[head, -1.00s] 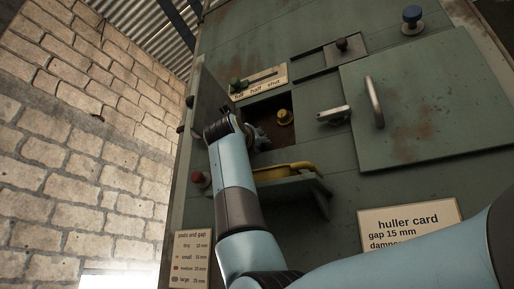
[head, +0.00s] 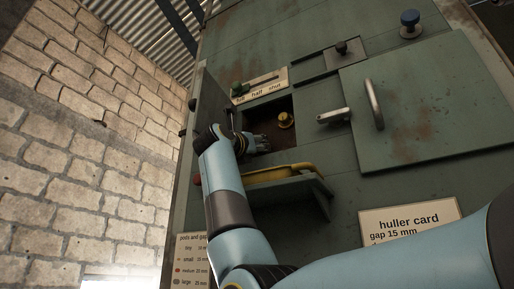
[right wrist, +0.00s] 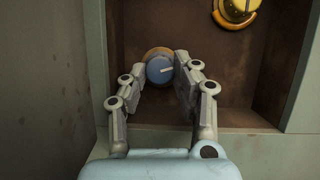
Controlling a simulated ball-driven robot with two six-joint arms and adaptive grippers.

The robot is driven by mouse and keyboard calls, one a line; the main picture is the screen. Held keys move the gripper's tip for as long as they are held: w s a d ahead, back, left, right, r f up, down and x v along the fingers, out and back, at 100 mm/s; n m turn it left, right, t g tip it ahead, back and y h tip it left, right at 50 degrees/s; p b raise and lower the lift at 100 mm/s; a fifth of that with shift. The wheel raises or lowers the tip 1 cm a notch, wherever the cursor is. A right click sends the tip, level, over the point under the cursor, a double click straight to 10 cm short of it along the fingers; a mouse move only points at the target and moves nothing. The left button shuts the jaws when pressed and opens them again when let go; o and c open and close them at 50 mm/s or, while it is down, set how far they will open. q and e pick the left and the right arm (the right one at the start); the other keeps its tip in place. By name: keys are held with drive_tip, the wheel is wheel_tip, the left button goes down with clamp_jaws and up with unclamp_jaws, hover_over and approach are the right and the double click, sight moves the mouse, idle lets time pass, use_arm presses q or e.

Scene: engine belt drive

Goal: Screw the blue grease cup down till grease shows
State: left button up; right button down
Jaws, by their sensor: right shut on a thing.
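The blue grease cup (right wrist: 160,69) sits in an open recess in the green machine front. It has a pale line on its face and a tan rim behind its upper edge. My right gripper (right wrist: 169,72) reaches into the recess and is shut on the cup, one finger on each side. In the head view my right gripper (head: 262,144) shows at the left of the recess and hides the cup. My left gripper is not in view.
A yellow cup (head: 285,120) stands right of my gripper in the same recess. An open door (head: 211,98) flanks the recess on the left. A yellow-edged ledge (head: 290,180) juts out below.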

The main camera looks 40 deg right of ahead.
drive_tip(key=c, duration=1)
unclamp_jaws()
drive_tip(key=shift+a, duration=0.1)
drive_tip(key=v, duration=1.2)
drive_tip(key=shift+f, duration=0.1)
